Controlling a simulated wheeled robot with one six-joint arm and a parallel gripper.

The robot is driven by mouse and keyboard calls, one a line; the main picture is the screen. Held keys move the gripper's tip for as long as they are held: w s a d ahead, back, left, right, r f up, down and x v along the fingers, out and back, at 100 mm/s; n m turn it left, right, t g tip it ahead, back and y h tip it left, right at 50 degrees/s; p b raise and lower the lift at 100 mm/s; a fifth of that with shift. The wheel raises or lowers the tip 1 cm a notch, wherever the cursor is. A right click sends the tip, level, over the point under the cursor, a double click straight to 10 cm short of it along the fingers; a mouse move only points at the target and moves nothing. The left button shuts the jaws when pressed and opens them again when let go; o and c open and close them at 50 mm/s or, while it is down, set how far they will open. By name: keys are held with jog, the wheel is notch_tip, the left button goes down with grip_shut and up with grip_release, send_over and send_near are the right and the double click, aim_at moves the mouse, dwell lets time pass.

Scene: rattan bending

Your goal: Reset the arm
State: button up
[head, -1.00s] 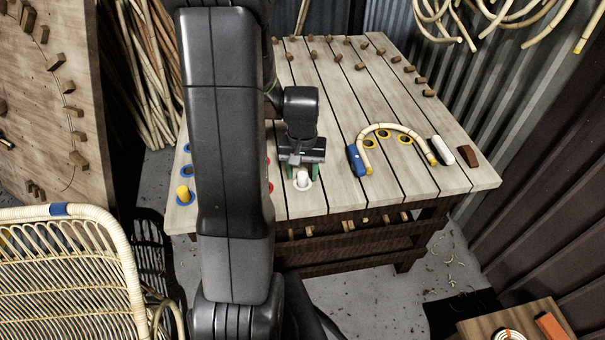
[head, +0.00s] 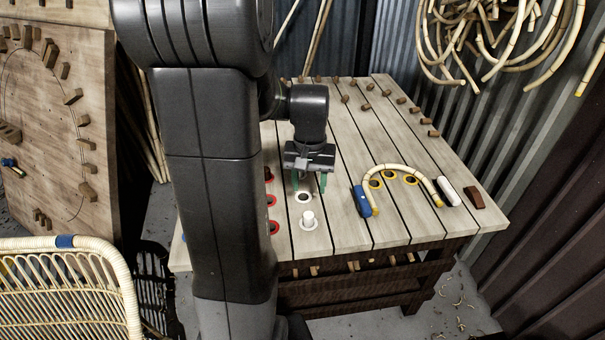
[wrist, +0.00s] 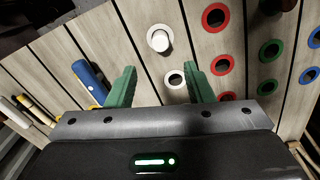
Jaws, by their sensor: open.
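My gripper (head: 310,184) is open and empty above the slatted table (head: 345,235), with its green fingers apart. In the wrist view the fingers (wrist: 157,88) frame bare wood and a white-ringed hole (wrist: 175,79). A white peg (head: 308,218) stands upright in a white-ringed hole at the near edge, clear of the fingers; it also shows in the wrist view (wrist: 159,39). A bent rattan piece (head: 398,168) arches around yellow-ringed holes, beside a blue block (head: 362,201) at its left end. My arm hides part of the table's left side.
A white block (head: 448,191) and a brown block (head: 475,198) lie on the table's right. Several wooden pegs line the back. Red-ringed holes (wrist: 221,64) lie beside the gripper. A wicker chair (head: 70,290) stands at left; rattan hoops (head: 500,74) hang at upper right.

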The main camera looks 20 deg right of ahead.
aim_at(309, 215)
notch_tip(309, 215, down, 12)
jog(key=shift+f+b, duration=0.25)
jog(key=shift+b, duration=0.3)
jog(key=shift+w+r, duration=0.1)
jog(key=shift+r, duration=1.1)
